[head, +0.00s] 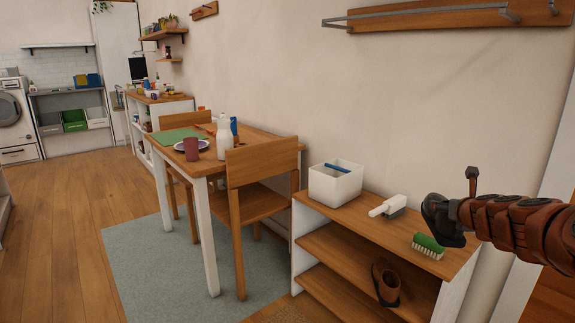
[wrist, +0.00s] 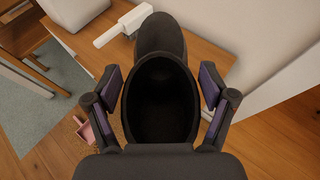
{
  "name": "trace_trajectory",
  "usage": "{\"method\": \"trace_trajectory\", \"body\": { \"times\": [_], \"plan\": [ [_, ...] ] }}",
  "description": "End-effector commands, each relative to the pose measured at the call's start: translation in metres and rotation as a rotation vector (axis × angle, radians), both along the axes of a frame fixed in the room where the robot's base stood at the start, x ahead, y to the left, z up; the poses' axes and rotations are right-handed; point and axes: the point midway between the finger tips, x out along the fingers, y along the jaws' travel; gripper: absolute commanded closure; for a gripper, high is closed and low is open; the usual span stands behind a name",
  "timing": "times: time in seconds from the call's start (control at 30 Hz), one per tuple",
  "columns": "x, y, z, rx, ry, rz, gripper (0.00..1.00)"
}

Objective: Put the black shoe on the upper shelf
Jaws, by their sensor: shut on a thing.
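The black shoe (head: 434,222) is held in the air above the right end of the wooden shelf unit (head: 352,213). My gripper (head: 458,212) is shut on it. In the wrist view the fingers of my gripper (wrist: 160,88) press on both sides of the shoe (wrist: 160,35), with its dark opening facing the camera and its toe pointing away. A brown shoe (head: 385,284) stands on that lower board, toward the right.
The lower board is bare left of the brown shoe. A chair (head: 262,180) and dining table stand to the left. A wall rack (head: 450,16) hangs above.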

Motion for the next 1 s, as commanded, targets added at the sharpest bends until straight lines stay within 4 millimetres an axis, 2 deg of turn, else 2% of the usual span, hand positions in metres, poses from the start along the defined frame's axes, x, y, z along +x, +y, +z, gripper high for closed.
{"method": "trace_trajectory", "body": {
  "times": [0.03, 0.23, 0.47, 0.8, 1.0],
  "plan": [
    [0.007, 0.018, -0.009, 0.001, -0.001, 0.004, 0.87],
    [0.022, 0.072, -0.036, 0.003, 0.0, -0.017, 0.87],
    [0.028, 0.135, -0.064, 0.001, 0.002, -0.032, 0.87],
    [0.018, 0.233, -0.103, 0.003, -0.001, -0.043, 0.87],
    [0.005, 0.277, -0.12, 0.0, 0.001, -0.042, 0.87]
  ]
}}
